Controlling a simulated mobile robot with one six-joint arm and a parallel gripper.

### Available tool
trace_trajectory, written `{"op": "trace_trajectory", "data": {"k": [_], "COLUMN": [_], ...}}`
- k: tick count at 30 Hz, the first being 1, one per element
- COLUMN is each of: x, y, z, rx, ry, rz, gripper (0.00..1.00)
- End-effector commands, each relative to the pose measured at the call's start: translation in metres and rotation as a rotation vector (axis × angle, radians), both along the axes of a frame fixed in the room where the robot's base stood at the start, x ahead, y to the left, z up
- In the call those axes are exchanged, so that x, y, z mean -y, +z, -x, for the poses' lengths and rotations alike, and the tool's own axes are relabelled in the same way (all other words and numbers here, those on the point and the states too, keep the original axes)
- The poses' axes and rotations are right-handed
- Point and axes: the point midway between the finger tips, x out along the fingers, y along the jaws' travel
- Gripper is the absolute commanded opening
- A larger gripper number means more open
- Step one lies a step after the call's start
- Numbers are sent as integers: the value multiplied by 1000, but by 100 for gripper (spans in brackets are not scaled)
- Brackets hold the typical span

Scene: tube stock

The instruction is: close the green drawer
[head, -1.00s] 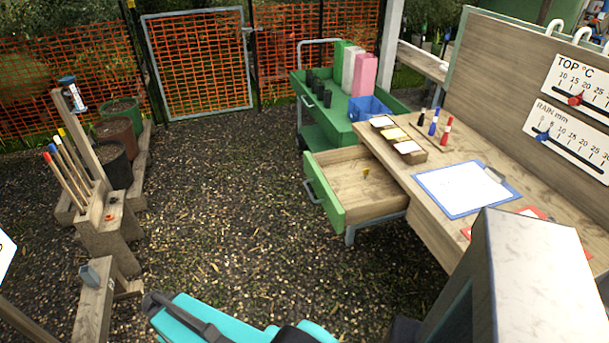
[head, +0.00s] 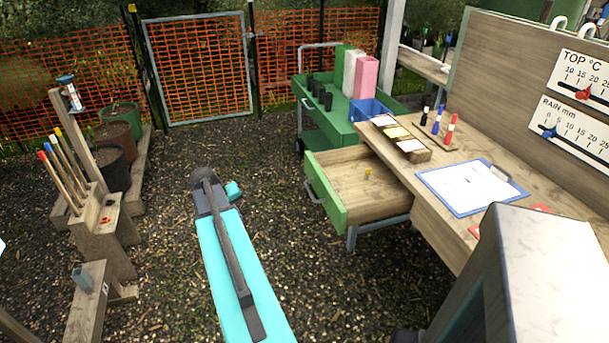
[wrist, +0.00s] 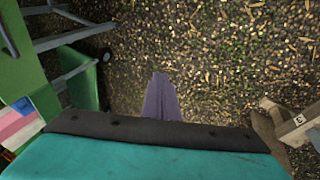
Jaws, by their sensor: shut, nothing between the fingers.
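The green drawer (head: 325,193) is pulled well out from under the wooden desk, its green front facing left with a grey handle (head: 314,192). A small yellow item (head: 367,172) lies inside it. My teal arm reaches up over the gravel left of the drawer, apart from it. In the head view my gripper is hidden behind the arm. In the wrist view my gripper (wrist: 160,88) is shut and empty, pointing at bare gravel.
A green cart (head: 335,118) with pink, white and green boxes stands behind the drawer. The desk top holds a blue clipboard (head: 452,195), markers and a small box (head: 411,151). A wooden stand (head: 104,230) is at left.

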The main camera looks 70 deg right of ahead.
Motion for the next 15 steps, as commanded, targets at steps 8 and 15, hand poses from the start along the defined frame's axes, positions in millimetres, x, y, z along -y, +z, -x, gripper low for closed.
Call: {"op": "trace_trajectory", "data": {"k": [8,15], "x": [107,158], "y": [81,134], "z": [59,106], "rx": [50,67], "ry": [-150,-239], "rz": [147,235], "gripper": [0,0]}}
